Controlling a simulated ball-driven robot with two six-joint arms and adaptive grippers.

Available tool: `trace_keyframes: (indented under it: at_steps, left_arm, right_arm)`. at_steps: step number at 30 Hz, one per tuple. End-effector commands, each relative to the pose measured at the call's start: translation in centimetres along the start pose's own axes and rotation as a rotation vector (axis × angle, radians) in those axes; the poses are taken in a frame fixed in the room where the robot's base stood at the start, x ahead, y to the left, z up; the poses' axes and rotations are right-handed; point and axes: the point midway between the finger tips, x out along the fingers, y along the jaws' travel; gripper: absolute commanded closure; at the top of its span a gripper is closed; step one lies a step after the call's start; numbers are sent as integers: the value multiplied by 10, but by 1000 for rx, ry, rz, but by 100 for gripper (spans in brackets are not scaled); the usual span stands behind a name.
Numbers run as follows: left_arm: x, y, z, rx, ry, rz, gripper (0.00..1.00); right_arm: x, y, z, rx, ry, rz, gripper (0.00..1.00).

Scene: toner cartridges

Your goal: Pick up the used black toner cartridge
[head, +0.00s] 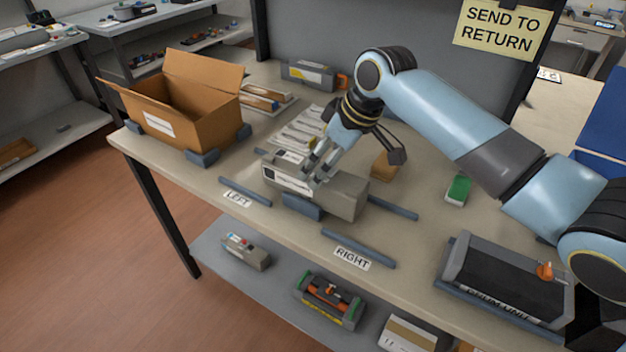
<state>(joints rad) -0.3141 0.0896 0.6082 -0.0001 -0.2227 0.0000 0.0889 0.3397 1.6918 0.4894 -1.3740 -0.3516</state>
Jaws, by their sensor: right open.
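A long grey cartridge-like box (345,194) with a white printed label on its left end lies on the workbench, between the LEFT and RIGHT labels. I cannot read the label's print. My right gripper (318,168) points down at this box, its fingers open at the top near the label end. The fingers overlap the box in the picture, and I cannot tell whether they touch it. Another grey cartridge (308,74) with a yellow patch lies at the back of the bench. I cannot tell from colour which one is the used black cartridge. My left gripper is not in view.
An open cardboard box (190,118) stands at the left between blue blocks. Blue-grey bars (358,247) lie around the grey box. A black drum unit (508,275) sits front right. A green-topped block (458,190) and a sign (500,27) reading SEND TO RETURN are right.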

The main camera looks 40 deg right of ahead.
Motion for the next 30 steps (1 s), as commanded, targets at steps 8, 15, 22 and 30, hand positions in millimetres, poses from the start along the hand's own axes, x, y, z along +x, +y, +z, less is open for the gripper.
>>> trace_keyframes:
  at_steps: [8, 15, 22, 30]
  left_arm:
    - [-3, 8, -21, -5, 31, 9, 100]
    - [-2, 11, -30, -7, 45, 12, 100]
    - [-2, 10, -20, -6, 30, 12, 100]
    - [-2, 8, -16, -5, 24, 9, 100]
  right_arm:
    - [39, -8, -5, 2, -1, -2, 9]
    - [51, -7, -4, 0, -1, 0, 9]
    - [50, -7, -4, 0, -1, 0, 25]
    - [50, -7, -4, 0, -1, 0, 60]
